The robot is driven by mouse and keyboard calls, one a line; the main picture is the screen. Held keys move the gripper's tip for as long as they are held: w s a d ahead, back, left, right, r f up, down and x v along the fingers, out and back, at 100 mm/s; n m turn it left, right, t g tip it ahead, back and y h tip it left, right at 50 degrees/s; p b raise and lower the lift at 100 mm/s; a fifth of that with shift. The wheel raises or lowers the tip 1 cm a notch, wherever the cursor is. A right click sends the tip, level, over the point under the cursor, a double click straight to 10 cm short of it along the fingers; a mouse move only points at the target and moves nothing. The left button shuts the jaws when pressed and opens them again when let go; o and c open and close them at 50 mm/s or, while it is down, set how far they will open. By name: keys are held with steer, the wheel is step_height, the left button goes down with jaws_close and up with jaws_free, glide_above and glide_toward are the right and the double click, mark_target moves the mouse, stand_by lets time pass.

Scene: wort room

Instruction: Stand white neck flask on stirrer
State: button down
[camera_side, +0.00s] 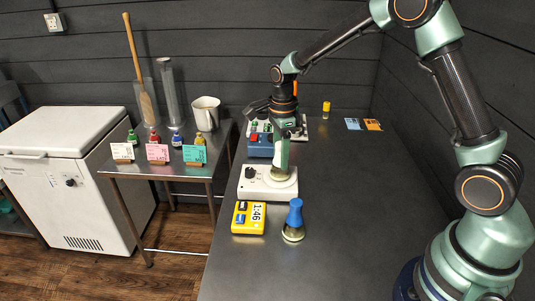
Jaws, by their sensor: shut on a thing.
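The white stirrer (262,189) stands near the left edge of the dark bench, with a black knob at its left. My gripper (281,165) points down over the stirrer's right half. It is shut on the white neck flask (280,176), which is mostly hidden by the fingers; only a small rounded part shows low down, at the stirrer's top. I cannot tell whether its base touches the plate. A flask with a blue neck (293,222) stands upright on the bench in front of the stirrer.
A yellow timer (249,217) lies left of the blue-necked flask. A blue device (260,146) and a rack with small items are behind the stirrer. A yellow vial (326,109) and cards (363,124) lie farther back. The bench's right side is clear.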

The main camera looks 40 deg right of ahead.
steer(key=shift+f, duration=0.1)
steer(key=c, duration=0.6)
jaws_free()
steer(key=shift+r, duration=5.5)
steer(key=shift+s, duration=0.1)
